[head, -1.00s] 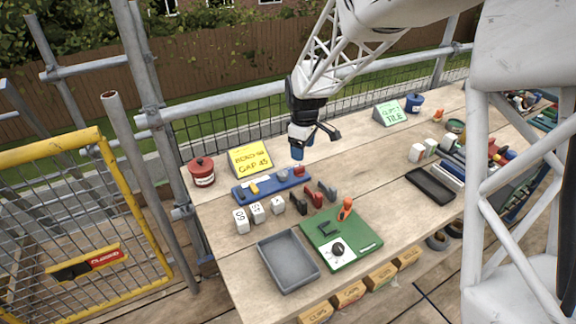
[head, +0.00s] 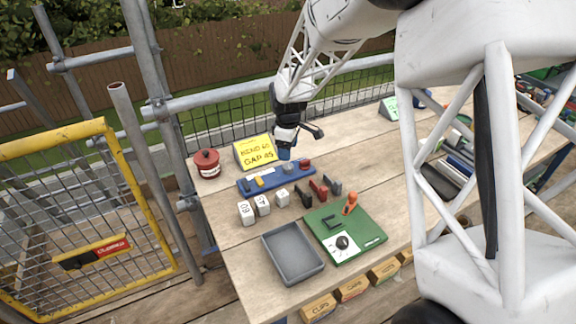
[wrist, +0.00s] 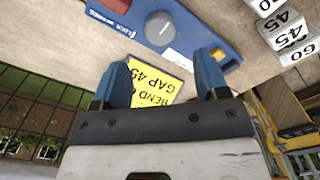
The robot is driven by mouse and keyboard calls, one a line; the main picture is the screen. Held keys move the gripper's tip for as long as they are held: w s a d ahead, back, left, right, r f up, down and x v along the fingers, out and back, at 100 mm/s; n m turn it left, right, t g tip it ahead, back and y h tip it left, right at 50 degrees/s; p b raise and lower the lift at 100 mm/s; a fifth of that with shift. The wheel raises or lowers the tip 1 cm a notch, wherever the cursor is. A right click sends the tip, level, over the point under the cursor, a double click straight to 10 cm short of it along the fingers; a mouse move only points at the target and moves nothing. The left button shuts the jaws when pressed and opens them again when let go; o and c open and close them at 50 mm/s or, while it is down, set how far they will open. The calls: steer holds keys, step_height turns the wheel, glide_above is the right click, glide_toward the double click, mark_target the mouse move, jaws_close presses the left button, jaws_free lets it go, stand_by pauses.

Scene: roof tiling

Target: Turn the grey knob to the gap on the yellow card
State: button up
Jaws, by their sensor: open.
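The grey knob (wrist: 160,28) is a round dial on the blue board (head: 248,188); it also shows in the head view (head: 287,167). The yellow card (head: 255,152) stands behind the board and reads "BEND 60" and "GAP 45"; in the wrist view the card (wrist: 165,82) appears upside down, its first line partly hidden. My gripper (head: 284,153) hangs above the board close to the knob. In the wrist view its blue fingers (wrist: 162,62) are spread apart with nothing between them, and the knob lies beyond the tips. The dial markings are not readable.
The blue board also carries a red knob (head: 305,163) and a yellow piece (head: 258,181). White numbered blocks (head: 246,213), a grey tray (head: 293,255) and a green board (head: 370,234) lie in front. A red pot (head: 207,163) stands left of the card.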

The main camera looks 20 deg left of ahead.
mark_target(288, 166)
steer(key=shift+f, duration=3.7)
steer(key=c, duration=0.9)
